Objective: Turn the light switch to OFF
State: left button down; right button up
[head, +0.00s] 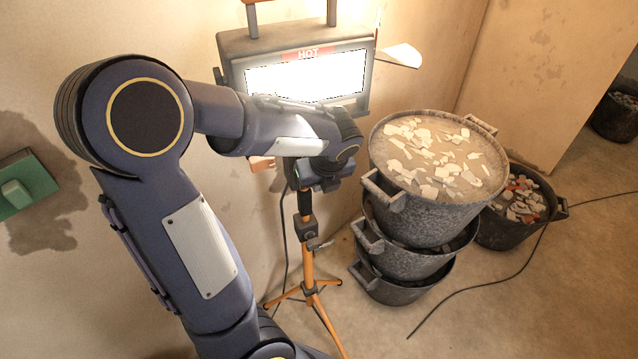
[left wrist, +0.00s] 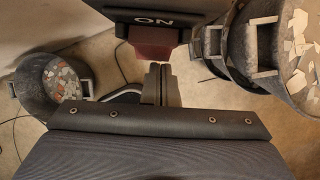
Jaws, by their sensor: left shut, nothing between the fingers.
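The work light (head: 300,75) stands against the wall in the head view, its panel glowing white under a "HOT" label. My left arm crosses in front of its lower part. My left gripper (head: 326,176) is just below the lamp, mostly hidden there by my own wrist. In the left wrist view, a dark housing with an upside-down "ON" label (left wrist: 153,21) is at the top. A dark red switch (left wrist: 152,42) sticks out below it. My left gripper's fingers (left wrist: 160,82) are shut and empty, close to the switch; contact cannot be told. My right gripper is not in view.
An orange tripod (head: 307,265) holds the lamp. Stacked rubble buckets (head: 430,205) stand right of it, with another bucket (head: 512,232) behind. A black cable (head: 470,288) runs over the floor. A green wall box (head: 30,185) is at left.

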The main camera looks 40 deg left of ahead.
pick_arm(q)
jog(key=shift+f+y+b, duration=0.2)
jog(key=shift+y+b, duration=0.2)
jog(key=f+t+y+b, duration=0.1)
jog(key=b, duration=0.1)
jog(key=shift+y+b, duration=0.3)
jog(key=shift+b, duration=0.1)
jog(key=shift+w+a+f, duration=0.1)
jog(key=shift+a+f, duration=0.05)
jog(key=shift+f, duration=0.1)
dwell(0.5)
jog(key=shift+r, duration=0.15)
dwell(1.4)
